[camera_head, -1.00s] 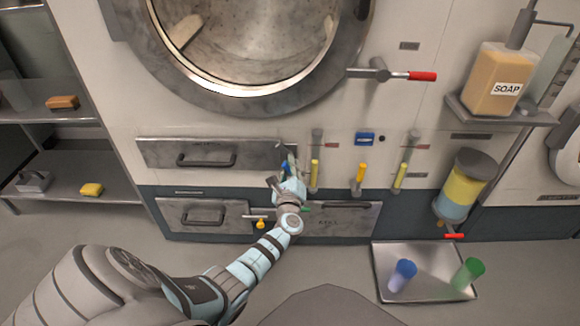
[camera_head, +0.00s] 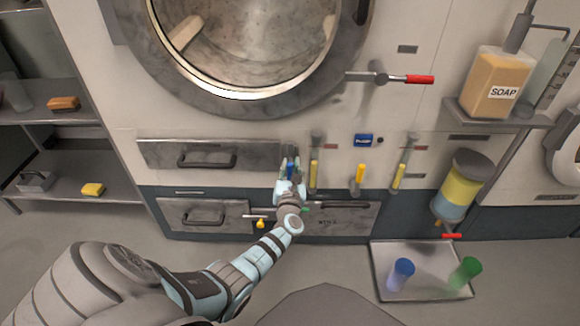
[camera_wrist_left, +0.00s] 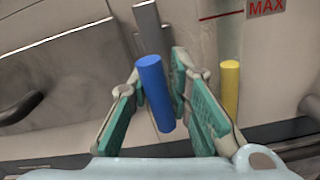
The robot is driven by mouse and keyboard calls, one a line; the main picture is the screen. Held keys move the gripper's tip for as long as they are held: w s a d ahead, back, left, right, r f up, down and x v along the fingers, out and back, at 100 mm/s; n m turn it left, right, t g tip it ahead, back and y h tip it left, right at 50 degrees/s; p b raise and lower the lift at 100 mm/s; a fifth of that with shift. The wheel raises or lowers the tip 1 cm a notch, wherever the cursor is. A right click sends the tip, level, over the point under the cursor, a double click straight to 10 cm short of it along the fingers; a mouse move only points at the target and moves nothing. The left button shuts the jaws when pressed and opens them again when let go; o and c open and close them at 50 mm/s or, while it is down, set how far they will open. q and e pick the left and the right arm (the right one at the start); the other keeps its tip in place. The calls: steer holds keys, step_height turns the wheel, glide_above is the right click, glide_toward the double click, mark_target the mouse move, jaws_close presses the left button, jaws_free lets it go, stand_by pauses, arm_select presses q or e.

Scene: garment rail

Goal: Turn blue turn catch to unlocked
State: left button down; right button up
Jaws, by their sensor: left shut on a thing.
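The blue turn catch (camera_wrist_left: 156,95) is a short blue cylinder on a grey bar, seen in the left wrist view. It hangs down from the bar, slightly tilted, between the green-padded fingers of my left gripper (camera_wrist_left: 160,90). The gripper is shut on it. In the head view my left gripper (camera_head: 289,167) is at the front of the machine, just right of the upper drawer's handle. There the catch shows only as a bit of blue (camera_head: 290,171) between the fingers. My right gripper is not in view.
Several yellow handles hang to the right, the nearest (camera_head: 314,173) close to my gripper. A drawer (camera_head: 230,153) is at its left. A red-tipped lever (camera_head: 419,79) sits higher up. A tray (camera_head: 383,283) with blue and green cups lies on the floor at the right.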

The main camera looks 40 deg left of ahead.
arm_select(q)
steer(key=shift+m, duration=0.9)
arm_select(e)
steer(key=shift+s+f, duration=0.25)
arm_select(q)
steer(key=shift+s+f, duration=0.1)
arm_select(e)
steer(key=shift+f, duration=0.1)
arm_select(q)
steer(key=c, duration=1.6)
jaws_free()
steer(key=shift+a, duration=0.15)
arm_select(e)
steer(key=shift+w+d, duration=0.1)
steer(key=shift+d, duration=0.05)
arm_select(q)
steer(key=v, duration=1.2)
